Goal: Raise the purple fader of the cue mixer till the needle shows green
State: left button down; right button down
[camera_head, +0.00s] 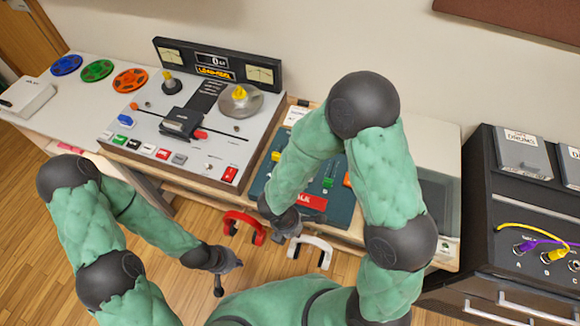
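The cue mixer (258,182) is a blue-teal panel set in the wooden desk, partly covered by my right arm. A yellow fader cap (276,156), a green cap (328,182) and an orange cap (347,180) show on it, with a red TALK button (312,201). No purple fader shows; my arm covers part of the panel. I cannot make out the mixer's needle. My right gripper (287,224) is just in front of the mixer's near edge; its finger opening is unclear. My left gripper (228,278) is open and empty over the floor, left of it.
Red headphones (258,236) and white headphones (326,254) hang at the desk front by my grippers. A tape machine (230,128) with two meters stands left of the mixer. A black cabinet with cables (510,215) stands right.

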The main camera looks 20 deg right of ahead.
jog(key=w+r+n+t, duration=0.2)
jog(key=w+r, duration=0.1)
jog(key=w+a+r+n+t+h, duration=0.1)
jog(key=w+r+n+t, duration=0.2)
jog(key=w, duration=0.1)
jog(key=w+a+r+n+t+h+b, duration=0.1)
jog(key=w+r+n+t, duration=0.1)
jog(key=w+r, duration=0.1)
jog(key=shift+w+r+n, duration=0.3)
jog(key=shift+w, duration=0.35)
jog(key=shift+w+d+t, duration=0.1)
jog(key=shift+w+t, duration=0.1)
jog(key=shift+t, duration=0.1)
jog(key=b+x, duration=0.4)
jog(key=x, duration=0.5)
jog(key=shift+w+d+f, duration=0.1)
jog(key=shift+d+f, duration=0.15)
jog(key=shift+f, duration=0.05)
jog(key=w, duration=0.1)
jog(key=w+d, duration=0.1)
jog(key=shift+w+d+r, duration=0.1)
jog(key=shift+w+d, duration=0.25)
jog(key=shift+w+d+b, duration=0.25)
jog(key=shift+w+b, duration=0.05)
jog(key=shift+w, duration=0.05)
